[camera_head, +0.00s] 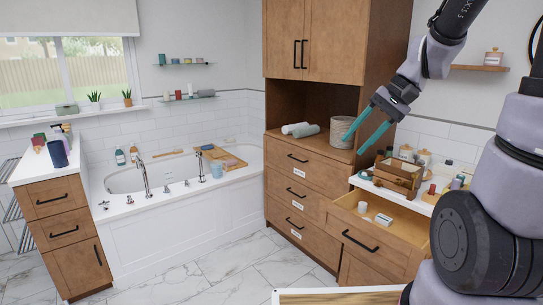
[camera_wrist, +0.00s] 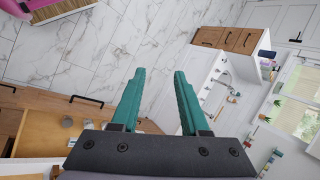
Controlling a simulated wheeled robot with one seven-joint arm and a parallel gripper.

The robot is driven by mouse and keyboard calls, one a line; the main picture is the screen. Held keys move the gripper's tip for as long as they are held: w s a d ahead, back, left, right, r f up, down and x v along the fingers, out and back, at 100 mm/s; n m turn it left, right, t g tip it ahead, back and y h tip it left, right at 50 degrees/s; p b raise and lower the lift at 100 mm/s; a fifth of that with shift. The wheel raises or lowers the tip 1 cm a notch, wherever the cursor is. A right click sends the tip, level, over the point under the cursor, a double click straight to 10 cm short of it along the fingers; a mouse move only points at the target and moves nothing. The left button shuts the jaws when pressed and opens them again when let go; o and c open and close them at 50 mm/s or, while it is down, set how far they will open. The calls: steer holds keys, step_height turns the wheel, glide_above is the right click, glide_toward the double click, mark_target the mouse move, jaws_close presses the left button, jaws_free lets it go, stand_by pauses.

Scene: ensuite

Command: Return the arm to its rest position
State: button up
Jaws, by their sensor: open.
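My gripper (camera_head: 366,130) is in the head view, at the end of my raised arm, in front of the wooden cabinet and above the open drawer. Its two teal fingers are spread apart with nothing between them. In the wrist view the gripper (camera_wrist: 158,98) also shows empty, with the marble floor and the bathtub beyond the fingers. The arm comes in from the upper right of the head view and is bent, with the fingers pointing down and to the left.
An open drawer (camera_head: 385,231) with small items juts out below the counter. A wooden box (camera_head: 398,178) and bottles stand on that counter. The tall cabinet (camera_head: 318,165) holds towels and a basket (camera_head: 343,131). A bathtub (camera_head: 185,215) is at the back; marble floor (camera_head: 225,272) is clear.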

steer(key=s+d+r+t+h, duration=0.4)
steer(key=s+r+t+h, duration=0.1)
steer(key=r, duration=0.4)
steer(key=shift+s+d+r+t, duration=0.25)
steer(key=shift+s+r+t, duration=0.2)
steer(key=shift+s, duration=0.6)
